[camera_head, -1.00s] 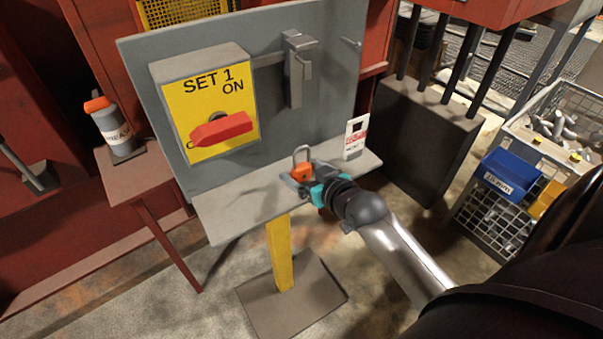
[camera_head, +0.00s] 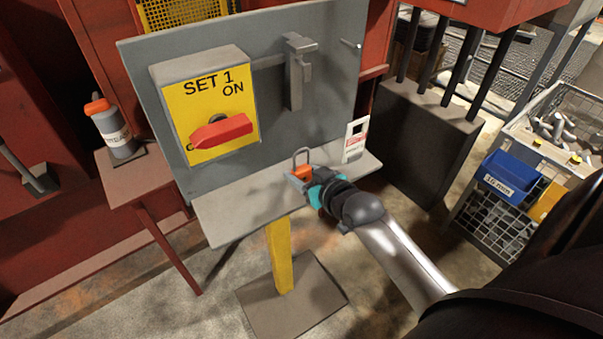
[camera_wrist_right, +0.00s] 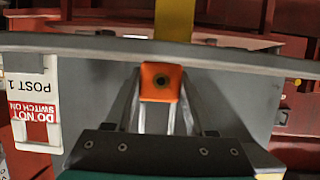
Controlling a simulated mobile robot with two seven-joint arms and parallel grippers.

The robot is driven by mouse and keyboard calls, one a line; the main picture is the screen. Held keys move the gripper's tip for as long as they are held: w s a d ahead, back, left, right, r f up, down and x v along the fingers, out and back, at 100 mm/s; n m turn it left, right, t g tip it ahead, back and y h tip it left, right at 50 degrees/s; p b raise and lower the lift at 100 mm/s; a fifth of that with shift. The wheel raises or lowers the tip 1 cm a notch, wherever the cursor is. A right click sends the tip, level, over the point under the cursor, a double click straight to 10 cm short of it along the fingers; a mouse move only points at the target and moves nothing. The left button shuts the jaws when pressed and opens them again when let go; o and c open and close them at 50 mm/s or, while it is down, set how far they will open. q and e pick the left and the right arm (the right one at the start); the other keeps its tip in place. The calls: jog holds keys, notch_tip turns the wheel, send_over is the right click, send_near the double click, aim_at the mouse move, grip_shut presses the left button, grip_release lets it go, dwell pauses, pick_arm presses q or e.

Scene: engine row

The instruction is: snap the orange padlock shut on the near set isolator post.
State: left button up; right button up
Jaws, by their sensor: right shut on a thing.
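The set 1 isolator (camera_head: 205,105) is a grey box with a yellow face reading "SET 1 ON", up and left of the padlock. Its red handle (camera_head: 221,131) lies across the face, its tip to the left. My left gripper is not in view.
The shelf (camera_head: 235,208) is clear left of the padlock. A white tag (camera_head: 355,141) stands at its right end, reading "POST 1" in the wrist view. A grey bracket (camera_head: 296,75) juts from the back panel. A grey canister (camera_head: 117,135) stands on a side table.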

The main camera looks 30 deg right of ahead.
grip_shut()
notch_tip(320, 180, up, 10)
jog(key=p, duration=0.2)
jog(key=shift+p, duration=0.4)
